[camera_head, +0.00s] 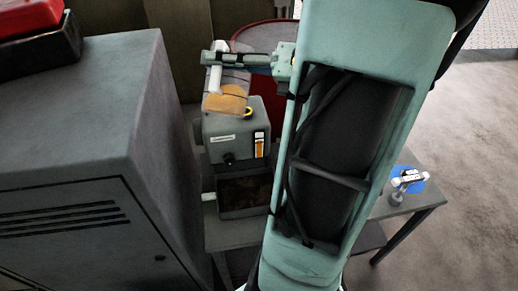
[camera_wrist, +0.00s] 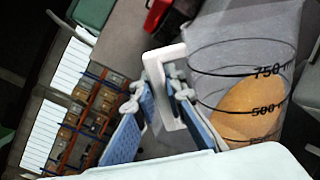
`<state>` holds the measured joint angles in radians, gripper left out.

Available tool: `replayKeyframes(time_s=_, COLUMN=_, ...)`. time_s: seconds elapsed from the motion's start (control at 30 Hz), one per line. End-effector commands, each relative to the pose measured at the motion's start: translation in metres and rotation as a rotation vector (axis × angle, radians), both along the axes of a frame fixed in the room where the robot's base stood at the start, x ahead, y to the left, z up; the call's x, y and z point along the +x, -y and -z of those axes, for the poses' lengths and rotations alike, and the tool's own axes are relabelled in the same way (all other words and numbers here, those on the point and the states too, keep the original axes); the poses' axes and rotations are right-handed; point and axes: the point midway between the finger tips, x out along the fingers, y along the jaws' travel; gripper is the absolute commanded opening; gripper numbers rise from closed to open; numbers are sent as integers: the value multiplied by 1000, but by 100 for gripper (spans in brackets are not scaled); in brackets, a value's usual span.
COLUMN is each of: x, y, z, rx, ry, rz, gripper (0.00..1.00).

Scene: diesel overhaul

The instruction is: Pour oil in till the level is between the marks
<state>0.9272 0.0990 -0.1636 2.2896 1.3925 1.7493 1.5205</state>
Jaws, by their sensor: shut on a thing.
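My gripper (camera_head: 218,60) is shut on the white handle (camera_wrist: 163,88) of a clear measuring jug (camera_wrist: 225,45). The blue finger pads sit on either side of the handle in the wrist view. Amber oil (camera_wrist: 252,108) lies in the jug near the 500 mark, its surface slanted in that view. In the head view the jug (camera_head: 226,92) is held above a grey housing (camera_head: 228,140). A yellow-ringed filler opening (camera_head: 248,113) is at the housing's top right, beside the jug. The sight glass (camera_head: 259,145) shows amber in its lower part; its marks are too small to read. I see no clear oil stream.
A dark open tray (camera_head: 241,194) sits before the housing on a grey table (camera_head: 232,236). A large grey cabinet (camera_head: 75,130) stands close on the left. A red drum (camera_head: 264,36) is behind. A blue item with a T-shaped tool (camera_head: 408,181) lies at the table's right.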

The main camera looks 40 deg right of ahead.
Motion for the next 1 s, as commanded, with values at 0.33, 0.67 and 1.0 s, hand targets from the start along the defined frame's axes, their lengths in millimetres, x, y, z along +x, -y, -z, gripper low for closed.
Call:
replayKeyframes(time_s=0.33, x=-6, y=-7, z=39, rx=-157, ry=144, rz=-1, gripper=0)
replayKeyframes(time_s=0.67, x=-11, y=-12, z=60, rx=-289, ry=262, rz=0, gripper=0)
replayKeyframes(time_s=1.0, x=-9, y=-10, z=89, rx=-402, ry=362, rz=0, gripper=0)
